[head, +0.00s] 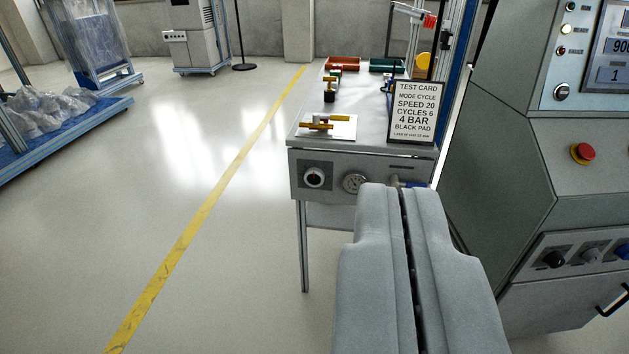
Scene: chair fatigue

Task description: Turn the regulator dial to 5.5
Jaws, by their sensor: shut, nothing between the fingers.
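A black round dial with a pale ring (314,177) sits on a dark square plate at the left of the grey table's front panel. Its setting is too small to read. A round metallic gauge-like disc (354,183) is just right of it, and its reading is also unclear. My gripper (402,190) is shut and empty, with its fingers side by side. Its tips appear below and right of the dial, apart from it in the picture. The gripper hides part of the panel's lower right and whatever is behind it.
The table (297,155) carries a test card (413,113) reading "4 BAR", a white plate with brass parts (327,127), and red and green trays. A grey machine cabinet (500,150) with a red stop button (583,153) stands close on the right.

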